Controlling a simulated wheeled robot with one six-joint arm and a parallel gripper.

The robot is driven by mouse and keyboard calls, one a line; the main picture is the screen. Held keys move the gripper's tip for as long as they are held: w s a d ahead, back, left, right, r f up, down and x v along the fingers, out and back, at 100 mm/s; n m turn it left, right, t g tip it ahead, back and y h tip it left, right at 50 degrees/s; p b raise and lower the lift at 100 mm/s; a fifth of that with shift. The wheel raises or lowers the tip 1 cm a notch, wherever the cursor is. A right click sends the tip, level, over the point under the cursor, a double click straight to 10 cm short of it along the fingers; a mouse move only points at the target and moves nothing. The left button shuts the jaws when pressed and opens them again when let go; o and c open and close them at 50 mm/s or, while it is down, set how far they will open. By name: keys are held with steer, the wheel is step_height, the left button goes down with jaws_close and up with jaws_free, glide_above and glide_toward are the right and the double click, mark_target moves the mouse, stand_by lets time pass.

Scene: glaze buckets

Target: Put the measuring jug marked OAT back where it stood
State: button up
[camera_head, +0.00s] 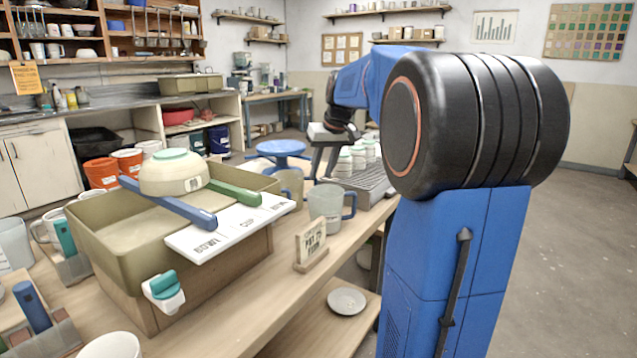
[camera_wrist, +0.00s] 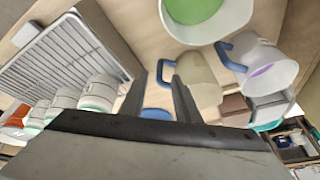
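A beige measuring jug (camera_head: 290,186) stands on the table beside the olive tub. It also shows in the wrist view (camera_wrist: 203,82), with its blue handle towards my fingers. A grey jug (camera_head: 325,203) with a blue handle stands in front of it and shows at the right of the wrist view (camera_wrist: 262,62). I cannot read a mark OAT on either jug. My gripper (camera_head: 313,172) is over the table close to the beige jug; in the wrist view its fingers (camera_wrist: 164,76) are apart, with the blue handle near the gap. Contact cannot be told.
The olive tub (camera_head: 113,258) carries sticks, an upturned bowl (camera_head: 173,174) and a white label board (camera_head: 196,242). A small sign (camera_head: 311,242) stands at the table edge. A blue turntable (camera_head: 281,147) is behind.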

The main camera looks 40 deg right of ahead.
steer(key=v, duration=0.4)
steer(key=shift+s+r, duration=0.15)
steer(key=shift+r, duration=0.2)
steer(key=shift+s, duration=0.1)
